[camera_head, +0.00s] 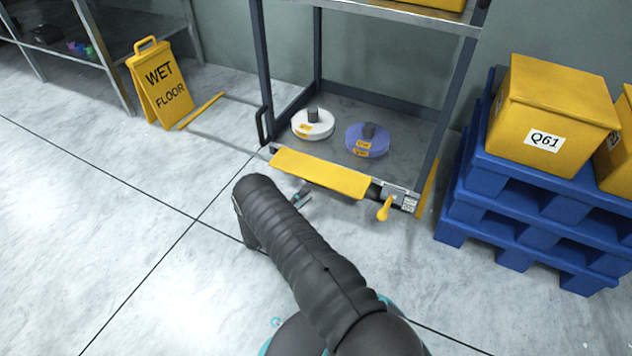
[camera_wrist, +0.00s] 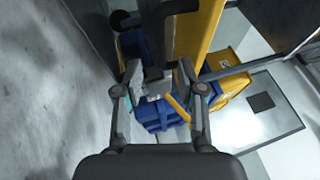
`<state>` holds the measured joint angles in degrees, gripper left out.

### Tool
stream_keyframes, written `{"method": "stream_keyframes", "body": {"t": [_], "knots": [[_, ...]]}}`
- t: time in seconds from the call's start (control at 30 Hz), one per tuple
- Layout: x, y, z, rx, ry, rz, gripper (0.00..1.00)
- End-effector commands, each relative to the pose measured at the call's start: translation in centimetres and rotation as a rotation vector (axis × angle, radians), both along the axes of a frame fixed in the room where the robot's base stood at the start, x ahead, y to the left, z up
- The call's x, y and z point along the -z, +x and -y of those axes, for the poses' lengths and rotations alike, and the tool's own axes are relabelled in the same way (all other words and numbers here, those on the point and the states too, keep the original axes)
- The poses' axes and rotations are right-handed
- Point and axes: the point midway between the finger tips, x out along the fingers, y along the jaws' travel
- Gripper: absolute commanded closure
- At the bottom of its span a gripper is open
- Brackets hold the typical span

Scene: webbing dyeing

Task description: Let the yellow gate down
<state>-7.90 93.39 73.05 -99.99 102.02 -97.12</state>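A yellow panel (camera_head: 320,173), which looks like the gate, runs along the front edge of the rack's lower deck. A yellow panel (camera_wrist: 197,32) also shows in the wrist view, beyond and right of my fingers. A yellow lever (camera_head: 384,209) sticks out at the panel's right end, by a small metal fitting (camera_head: 402,197). In the wrist view a yellow lever (camera_wrist: 176,106) shows between my fingers, beyond them. My gripper (camera_wrist: 158,72) is open and empty, its fingers spread apart. In the head view my dark arm mostly hides it, just in front of the panel.
A white roll (camera_head: 313,128) and a purple roll (camera_head: 367,142) lie on the deck. Blue pallets (camera_head: 540,205) with a yellow box (camera_head: 550,115) stand at right. A wet floor sign (camera_head: 160,85) stands at left, near a yellow bar (camera_head: 203,110). The floor in front is clear.

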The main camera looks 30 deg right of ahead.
Motion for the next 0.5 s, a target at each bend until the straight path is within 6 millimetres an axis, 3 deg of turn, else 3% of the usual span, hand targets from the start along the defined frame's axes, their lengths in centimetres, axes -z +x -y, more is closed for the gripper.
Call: {"method": "stream_keyframes", "body": {"t": [0.3,0.5], "knots": [[-1.2,1.0,4.7,0.009,0.002,0.002,0.61],[-1.6,1.5,6.3,0.006,0.001,0.002,0.61]]}}
